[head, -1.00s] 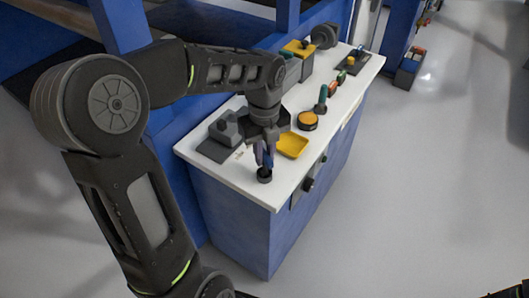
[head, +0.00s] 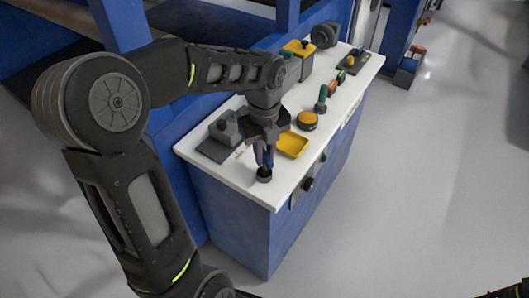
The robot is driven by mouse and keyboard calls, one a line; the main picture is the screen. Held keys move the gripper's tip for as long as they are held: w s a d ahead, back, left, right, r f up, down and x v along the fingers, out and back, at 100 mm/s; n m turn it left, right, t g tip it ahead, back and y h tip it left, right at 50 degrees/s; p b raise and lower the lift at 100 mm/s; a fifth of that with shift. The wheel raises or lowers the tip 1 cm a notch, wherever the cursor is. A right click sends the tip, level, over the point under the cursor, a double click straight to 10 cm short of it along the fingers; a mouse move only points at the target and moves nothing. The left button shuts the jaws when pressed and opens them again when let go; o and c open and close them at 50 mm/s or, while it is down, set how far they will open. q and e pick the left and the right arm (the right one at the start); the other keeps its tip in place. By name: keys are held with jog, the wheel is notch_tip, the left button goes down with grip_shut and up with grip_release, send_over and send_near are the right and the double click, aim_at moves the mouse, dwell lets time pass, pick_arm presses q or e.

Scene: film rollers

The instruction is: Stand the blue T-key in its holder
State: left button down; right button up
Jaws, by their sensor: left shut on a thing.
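The blue T-key (head: 270,158) is in my left gripper (head: 264,155), which points down over the near end of the white worktop. Only a little blue shows between and beside the fingers; the rest of the key is hidden by the gripper. The holder, a small dark round cup (head: 264,176), stands on the worktop directly below the fingertips. The key's lower end is at or just above the cup; I cannot tell whether it is inside. My right gripper is not clearly in view; only a dark bit shows at the lower right corner.
A yellow tray (head: 292,145) lies right beside the gripper, with an orange-topped round puck (head: 307,120) behind it. A grey block on a plate (head: 222,135) stands to the left. Several handled tools and a dark tray (head: 352,62) lie farther back. Worktop (head: 279,196) is bare near the front corner.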

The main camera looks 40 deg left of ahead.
pick_arm(q)
jog(key=shift+f, duration=0.15)
jog(key=c, duration=1.3)
grip_release()
jog(key=shift+o, duration=0.7)
jog(key=o, duration=0.3)
jog(key=shift+r+p, duration=3.2)
jog(key=shift+r, duration=0.35)
